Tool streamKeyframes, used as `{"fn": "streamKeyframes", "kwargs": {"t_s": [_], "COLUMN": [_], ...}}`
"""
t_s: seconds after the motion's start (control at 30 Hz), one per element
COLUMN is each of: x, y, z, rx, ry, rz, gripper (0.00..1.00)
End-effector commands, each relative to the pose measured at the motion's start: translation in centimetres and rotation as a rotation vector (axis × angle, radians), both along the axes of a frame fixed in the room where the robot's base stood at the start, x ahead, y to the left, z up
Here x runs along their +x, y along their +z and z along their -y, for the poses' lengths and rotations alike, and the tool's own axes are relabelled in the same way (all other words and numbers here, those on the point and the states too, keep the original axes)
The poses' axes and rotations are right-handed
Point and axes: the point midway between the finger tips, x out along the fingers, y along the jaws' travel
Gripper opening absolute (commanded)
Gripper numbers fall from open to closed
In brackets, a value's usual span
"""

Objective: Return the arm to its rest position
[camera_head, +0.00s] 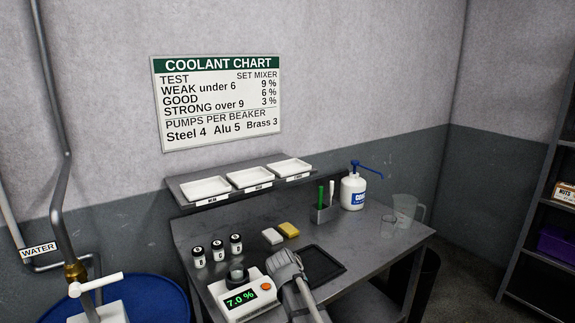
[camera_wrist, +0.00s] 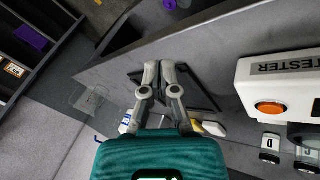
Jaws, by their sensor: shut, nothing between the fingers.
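My gripper (camera_wrist: 160,70) is shut and empty in the wrist view, its two grey fingers side by side above the grey table. In the head view my gripper (camera_head: 286,266) is over the front of the table (camera_head: 350,245), just right of the white tester (camera_head: 248,298). The tester reads 7.0 % and has an orange button; a small dark round piece (camera_head: 237,274) is on its top. In the wrist view the tester (camera_wrist: 275,82) is at the right, apart from the fingers. A black tray (camera_head: 322,264) lies right behind my gripper.
Three small jars (camera_head: 217,250) stand left of a white block and a yellow block (camera_head: 289,230). A pen holder (camera_head: 325,213), a coolant pump bottle (camera_head: 353,191) and a clear jug (camera_head: 407,208) stand at the back right. A shelf (camera_head: 240,181) holds three white trays. A blue drum (camera_head: 165,300) is left.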

Motion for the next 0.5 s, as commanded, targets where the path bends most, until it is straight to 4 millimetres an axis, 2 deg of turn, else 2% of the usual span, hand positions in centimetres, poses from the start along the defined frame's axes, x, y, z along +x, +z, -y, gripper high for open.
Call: {"fn": "streamKeyframes", "kwargs": {"t_s": [0.03, 0.2, 0.3, 0.5], "x": [-1.9, -6.5, -9.2, -14.1], "y": [-0.3, -1.3, -1.7, -2.1], "z": [1.8, 5.7, 7.7, 10.2], "rx": [0.026, 0.127, 0.192, 0.319], "ry": [-0.009, -0.016, -0.015, -0.002], "rz": [-0.030, -0.125, -0.173, -0.242], "gripper": [0.00, 0.00, 0.00, 0.00]}}
